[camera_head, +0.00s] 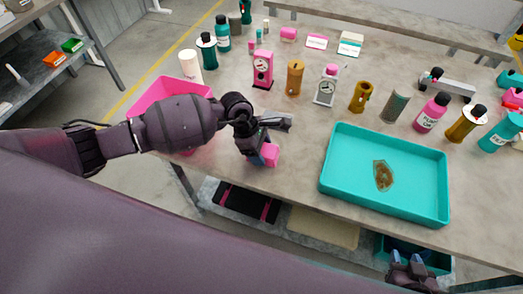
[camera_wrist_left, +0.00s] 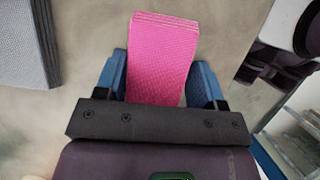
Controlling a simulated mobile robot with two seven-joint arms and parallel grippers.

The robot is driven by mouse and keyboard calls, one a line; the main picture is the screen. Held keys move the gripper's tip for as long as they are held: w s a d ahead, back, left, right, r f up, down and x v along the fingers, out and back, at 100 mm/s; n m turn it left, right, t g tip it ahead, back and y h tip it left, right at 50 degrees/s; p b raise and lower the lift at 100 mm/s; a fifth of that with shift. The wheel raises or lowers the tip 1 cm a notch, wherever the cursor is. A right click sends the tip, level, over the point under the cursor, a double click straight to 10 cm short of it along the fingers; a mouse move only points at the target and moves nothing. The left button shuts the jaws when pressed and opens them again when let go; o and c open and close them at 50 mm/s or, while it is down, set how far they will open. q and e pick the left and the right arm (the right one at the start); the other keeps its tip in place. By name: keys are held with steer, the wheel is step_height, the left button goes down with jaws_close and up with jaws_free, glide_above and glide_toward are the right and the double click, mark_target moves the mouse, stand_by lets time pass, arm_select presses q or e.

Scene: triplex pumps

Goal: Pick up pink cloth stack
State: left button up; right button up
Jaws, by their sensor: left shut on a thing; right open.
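The pink cloth stack (camera_wrist_left: 160,55) shows in the left wrist view as a block of several thin layers. It lies between the two blue fingers of my left gripper (camera_wrist_left: 162,75), which is shut on it. In the head view my left gripper (camera_head: 263,155) points down near the table's front edge, with part of the pink stack (camera_head: 271,154) showing at its fingertips. I cannot tell whether the stack touches the table. My right gripper (camera_head: 411,276) is low at the bottom right of the head view, below the table's front edge, open and apart from the stack.
A teal tray (camera_head: 335,190) with a brown stain stands right of my left gripper. A pink bin (camera_head: 150,92) is partly hidden behind my left arm. A grey cloth stack (camera_wrist_left: 22,45) lies left in the wrist view. Bottles and gauges stand farther back on the table.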

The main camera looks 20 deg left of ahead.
arm_select(q)
step_height(320, 180, up, 20)
steer(key=shift+f, duration=0.2)
steer(key=o, duration=0.3)
steer(key=shift+c, duration=1.2)
